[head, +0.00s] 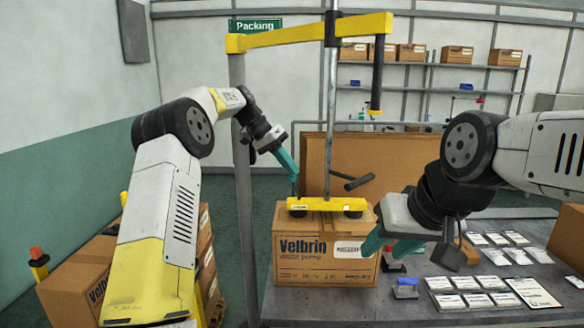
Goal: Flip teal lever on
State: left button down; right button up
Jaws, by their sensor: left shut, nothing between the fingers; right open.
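A yellow lifter bar (326,204) on a grey vertical mast sits with dark suction cups on a cardboard Velbrin box (325,250). A black handle (358,182) stands out above the bar. My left gripper (294,178) is shut, its teal fingers pointing down at the bar's left end. I cannot make out a separate teal lever there; the fingers may hide it, and I cannot tell whether they touch anything. My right gripper (388,247) is open, with teal fingers in front of the box's right side.
A grey table (345,305) holds the box, a small blue-topped item (406,287) and rows of white packets (465,290) on the right. A yellow overhead arm (310,33) and a grey post (243,200) stand near my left arm. More boxes stand at lower left.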

pick_arm(q)
jog(key=shift+r, duration=0.85)
